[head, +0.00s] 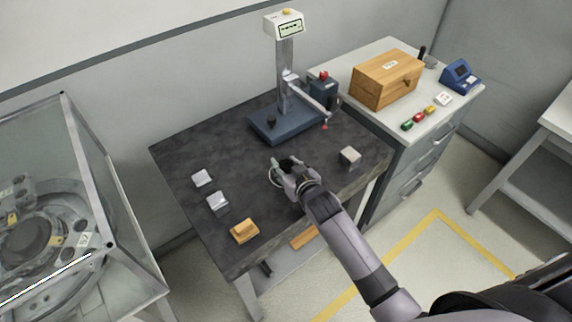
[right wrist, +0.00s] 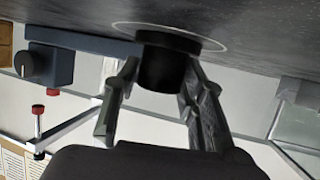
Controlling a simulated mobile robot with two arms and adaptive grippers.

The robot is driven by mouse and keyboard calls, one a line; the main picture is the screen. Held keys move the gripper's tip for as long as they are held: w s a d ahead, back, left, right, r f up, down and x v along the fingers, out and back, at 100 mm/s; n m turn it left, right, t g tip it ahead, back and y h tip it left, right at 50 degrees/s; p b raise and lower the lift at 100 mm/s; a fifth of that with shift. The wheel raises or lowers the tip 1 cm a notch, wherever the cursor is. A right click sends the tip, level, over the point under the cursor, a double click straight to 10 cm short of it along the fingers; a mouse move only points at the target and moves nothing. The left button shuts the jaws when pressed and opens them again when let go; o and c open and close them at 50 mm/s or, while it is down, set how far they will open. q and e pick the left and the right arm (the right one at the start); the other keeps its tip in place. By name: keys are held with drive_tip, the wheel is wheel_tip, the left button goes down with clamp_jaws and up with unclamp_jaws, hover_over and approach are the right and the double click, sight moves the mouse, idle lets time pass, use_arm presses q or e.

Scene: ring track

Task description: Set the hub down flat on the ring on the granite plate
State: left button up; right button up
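The hub (right wrist: 163,66) is a dark cylinder with a wider flange, seen in the right wrist view between my right gripper's two fingers (right wrist: 160,88). The fingers lie close against its sides. The flange faces the dark granite plate (head: 240,150) and appears inside the thin pale ring (right wrist: 221,46); I cannot tell whether it touches. In the head view my right gripper (head: 285,169) is over the plate's middle and hides most of the hub. Part of the ring (head: 272,179) shows at its left. My left gripper is not in view.
A blue-based measuring stand (head: 262,132) is just behind the gripper. A grey block (head: 350,156) lies to the right. Silver blocks (head: 217,203) and a wooden-coloured block (head: 244,230) lie left and front. A side cabinet carries a wooden box (head: 385,85).

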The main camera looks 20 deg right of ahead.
drive_tip(key=o, duration=0.3)
drive_tip(key=shift+r, duration=0.1)
drive_tip(key=b+v, duration=0.1)
drive_tip(key=v, duration=1.1)
drive_tip(key=shift+r, duration=0.1)
